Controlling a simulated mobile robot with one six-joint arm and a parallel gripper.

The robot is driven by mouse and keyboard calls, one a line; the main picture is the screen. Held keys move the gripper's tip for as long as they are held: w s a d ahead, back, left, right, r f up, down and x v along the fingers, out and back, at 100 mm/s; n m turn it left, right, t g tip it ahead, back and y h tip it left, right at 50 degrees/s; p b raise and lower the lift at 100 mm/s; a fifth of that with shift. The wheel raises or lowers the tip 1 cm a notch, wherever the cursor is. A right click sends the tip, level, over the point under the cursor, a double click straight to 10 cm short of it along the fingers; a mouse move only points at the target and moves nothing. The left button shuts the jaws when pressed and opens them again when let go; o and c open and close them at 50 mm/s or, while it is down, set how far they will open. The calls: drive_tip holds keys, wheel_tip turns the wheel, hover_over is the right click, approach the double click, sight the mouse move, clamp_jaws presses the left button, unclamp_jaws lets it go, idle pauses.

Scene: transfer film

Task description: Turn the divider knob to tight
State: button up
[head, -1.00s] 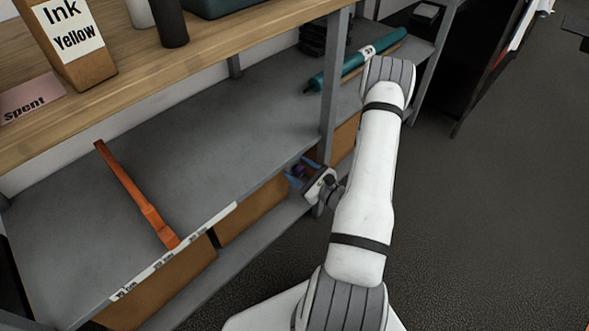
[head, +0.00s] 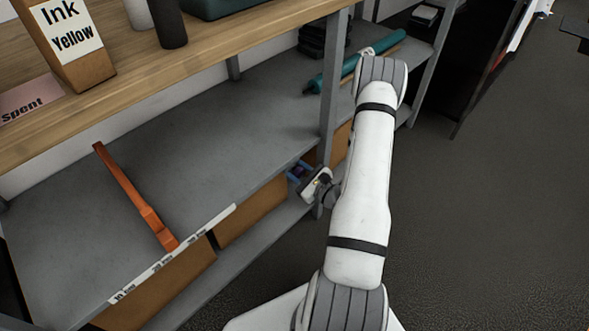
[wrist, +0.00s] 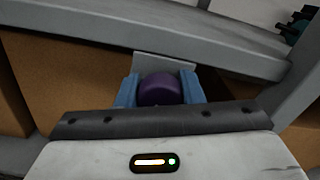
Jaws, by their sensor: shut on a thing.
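A purple round knob (wrist: 159,90) sits in front of a pale grey plate (wrist: 163,63), below the shelf edge, in the wrist view. My gripper (wrist: 160,92) has its two blue fingers on either side of the knob, shut on it. In the head view my gripper (head: 298,171) reaches under the front edge of the grey shelf, beside the shelf post; the knob is hard to make out there. No tight or loose marking is readable. An orange divider bar (head: 135,195) lies across the grey shelf, at the left.
Brown boxes (head: 250,213) stand under the grey shelf (head: 215,135), close to my gripper. A grey post (head: 328,90) rises beside my wrist. A teal roll (head: 355,62) lies behind it. Open dark floor (head: 480,220) is at the right.

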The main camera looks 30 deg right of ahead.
sight(302, 175)
drive_tip(key=shift+m+p, duration=0.3)
drive_tip(key=shift+m, duration=0.1)
drive_tip(key=m+p, duration=0.1)
drive_tip(key=m, duration=0.1)
drive_tip(key=shift+r+m, duration=0.15)
drive_tip(key=shift+m, duration=0.15)
drive_tip(key=shift+m+p, duration=1.15)
drive_tip(key=shift+m, duration=0.75)
drive_tip(key=o, duration=1)
drive_tip(key=shift+s, duration=0.1)
drive_tip(key=shift+p+v, duration=0.85)
drive_tip(key=shift+v, duration=3)
